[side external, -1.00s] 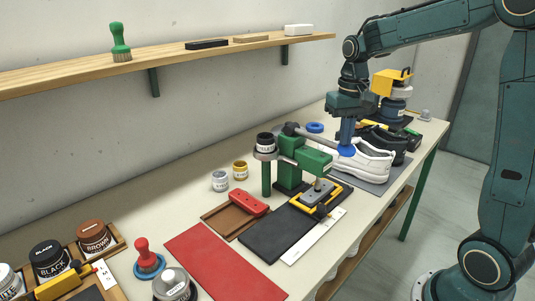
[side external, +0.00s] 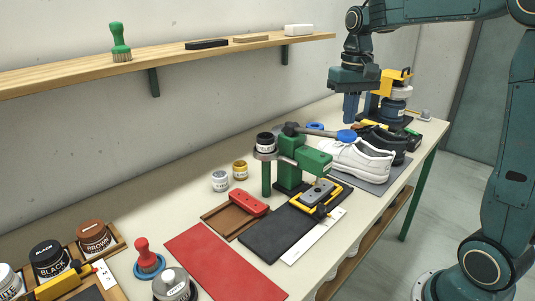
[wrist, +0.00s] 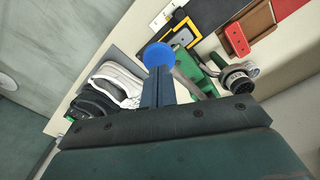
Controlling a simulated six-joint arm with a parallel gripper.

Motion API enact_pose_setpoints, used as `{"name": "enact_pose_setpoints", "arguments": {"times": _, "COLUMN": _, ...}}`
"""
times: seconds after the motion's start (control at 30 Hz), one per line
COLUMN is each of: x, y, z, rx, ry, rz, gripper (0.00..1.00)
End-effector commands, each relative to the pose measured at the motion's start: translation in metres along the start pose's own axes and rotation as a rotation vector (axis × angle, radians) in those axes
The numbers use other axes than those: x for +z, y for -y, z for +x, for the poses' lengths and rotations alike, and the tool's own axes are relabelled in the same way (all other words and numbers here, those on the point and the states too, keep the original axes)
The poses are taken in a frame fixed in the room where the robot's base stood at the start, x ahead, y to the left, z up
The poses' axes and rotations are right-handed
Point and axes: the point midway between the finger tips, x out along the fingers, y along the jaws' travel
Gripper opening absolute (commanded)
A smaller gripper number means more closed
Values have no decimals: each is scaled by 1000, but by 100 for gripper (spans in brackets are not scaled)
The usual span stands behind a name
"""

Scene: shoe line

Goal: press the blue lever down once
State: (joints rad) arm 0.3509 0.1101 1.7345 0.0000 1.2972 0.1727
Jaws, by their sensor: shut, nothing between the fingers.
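The blue lever's round blue knob (side external: 346,136) sits at the end of a dark grey arm (side external: 315,131), which runs out nearly level from the green press (side external: 290,174). In the wrist view the knob (wrist: 159,56) shows just beyond my fingertips. My gripper (side external: 351,119) is shut and empty, pointing down just above the knob, with what looks like a small gap between them. The shut fingers also show in the wrist view (wrist: 158,78). A grey block with a yellow frame (side external: 320,196) lies under the press head.
A white shoe (side external: 358,160) stands on a grey mat right of the press, with a black shoe (side external: 388,141) behind it. A dark jar (side external: 265,143) sits in a holder left of the press. A red mat (side external: 222,261) lies in front.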

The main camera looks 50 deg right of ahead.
Motion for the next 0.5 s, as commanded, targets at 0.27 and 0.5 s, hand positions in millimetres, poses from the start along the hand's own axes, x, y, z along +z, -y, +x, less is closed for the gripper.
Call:
{"name": "enact_pose_setpoints", "arguments": {"times": 0.27, "x": -1, "y": 0, "z": -16, "rx": 0, "ry": -2, "rz": 0, "gripper": 0}}
{"name": "enact_pose_setpoints", "arguments": {"times": 0.5, "x": 0, "y": 0, "z": -29, "rx": 0, "ry": -1, "rz": 0, "gripper": 0}}
